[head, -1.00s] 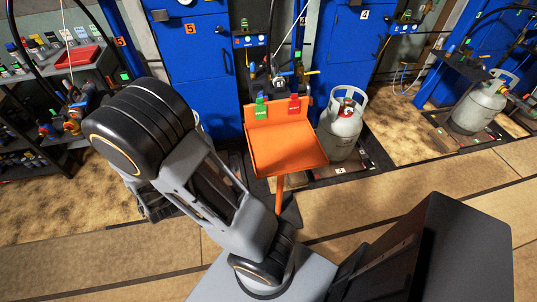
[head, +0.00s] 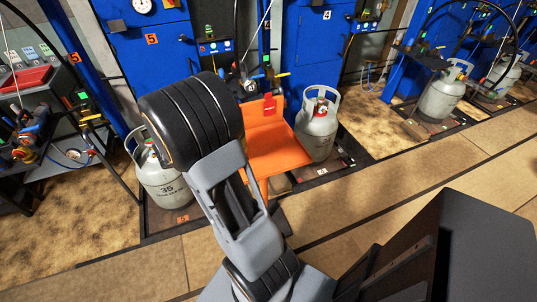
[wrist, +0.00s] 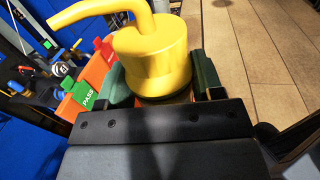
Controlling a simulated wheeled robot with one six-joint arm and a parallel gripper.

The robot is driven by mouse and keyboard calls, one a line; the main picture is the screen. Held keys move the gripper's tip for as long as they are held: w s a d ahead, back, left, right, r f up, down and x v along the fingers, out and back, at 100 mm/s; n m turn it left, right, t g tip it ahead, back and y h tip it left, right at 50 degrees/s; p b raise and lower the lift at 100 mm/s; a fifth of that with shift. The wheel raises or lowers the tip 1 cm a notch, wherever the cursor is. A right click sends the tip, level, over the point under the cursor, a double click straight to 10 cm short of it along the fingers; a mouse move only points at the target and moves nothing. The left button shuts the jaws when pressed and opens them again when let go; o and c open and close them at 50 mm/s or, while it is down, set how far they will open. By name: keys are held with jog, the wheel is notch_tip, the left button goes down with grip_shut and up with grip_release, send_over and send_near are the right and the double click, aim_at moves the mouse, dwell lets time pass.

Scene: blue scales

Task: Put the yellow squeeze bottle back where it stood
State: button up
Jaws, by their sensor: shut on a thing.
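The yellow squeeze bottle (wrist: 152,55) has a bent spout pointing left in the wrist view. My gripper (wrist: 162,84) is shut on it, with a dark green finger on either side of its body. The bottle's lower part is hidden by the gripper. In the head view my own arm hides both gripper and bottle. An orange tray on a stand (head: 280,150) shows behind my arm, and part of it shows in the wrist view (wrist: 98,68) to the left of the bottle. I cannot tell which spot the bottle stood on.
A red tag (head: 270,103) stands at the tray's back; a green tag (wrist: 84,92) shows in the wrist view. Grey gas cylinders (head: 162,180) (head: 317,130) stand on either side. A shelf with a red tray (head: 27,78) is at left. Open floor (head: 440,165) lies at right.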

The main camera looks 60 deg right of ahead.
jog(key=s+d+f+b, duration=0.1)
jog(key=s+d+f, duration=0.3)
jog(key=d+f, duration=0.8)
jog(key=shift+d+f, duration=0.4)
jog(key=shift+d, duration=0.05)
jog(key=shift+b, duration=0.3)
